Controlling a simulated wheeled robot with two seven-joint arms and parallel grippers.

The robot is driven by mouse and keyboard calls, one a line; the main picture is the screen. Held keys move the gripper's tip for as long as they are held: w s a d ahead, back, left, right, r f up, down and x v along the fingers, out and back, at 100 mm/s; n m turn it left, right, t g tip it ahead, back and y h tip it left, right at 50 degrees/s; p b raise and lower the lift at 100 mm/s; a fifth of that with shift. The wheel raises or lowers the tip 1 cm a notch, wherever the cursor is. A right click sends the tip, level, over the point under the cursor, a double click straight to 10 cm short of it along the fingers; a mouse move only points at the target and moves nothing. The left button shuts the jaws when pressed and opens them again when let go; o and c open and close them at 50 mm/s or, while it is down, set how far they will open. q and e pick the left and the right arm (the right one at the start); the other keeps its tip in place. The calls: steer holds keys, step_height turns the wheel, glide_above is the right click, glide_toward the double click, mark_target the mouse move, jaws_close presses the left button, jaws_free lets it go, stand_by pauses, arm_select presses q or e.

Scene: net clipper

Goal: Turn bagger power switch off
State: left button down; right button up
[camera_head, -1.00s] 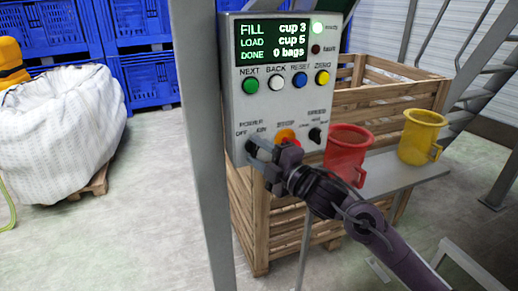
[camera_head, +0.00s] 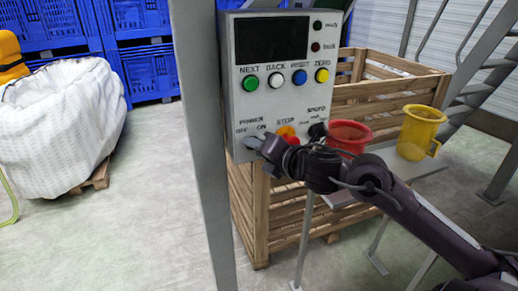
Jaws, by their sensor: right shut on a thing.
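The bagger's control panel (camera_head: 285,105) is a grey box on a post, with a dark, blank display (camera_head: 271,40). The power switch (camera_head: 251,142) sits at its lower left, under the POWER, OFF and ON labels, partly hidden by my gripper. My right gripper (camera_head: 257,145) is at the power switch, its fingers shut on the switch knob. The exact angle of the knob is hard to make out. The red and yellow stop button (camera_head: 287,132) is just right of the gripper, partly covered by it. My left gripper is not in view.
A red cup (camera_head: 348,134) and a yellow cup (camera_head: 419,130) stand on a shelf (camera_head: 425,170) right of the panel, close to my right arm. A wooden crate (camera_head: 285,215) is behind. A grey post (camera_head: 204,170) runs along the panel's left. A white sack (camera_head: 60,130) stands far left.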

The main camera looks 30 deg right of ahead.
steer(key=shift+n, duration=0.4)
stand_by(0.4)
steer(key=o, duration=1)
steer(key=shift+s, duration=0.1)
steer(key=v, duration=0.7)
steer(key=shift+s+r, duration=0.2)
steer(key=shift+s, duration=0.1)
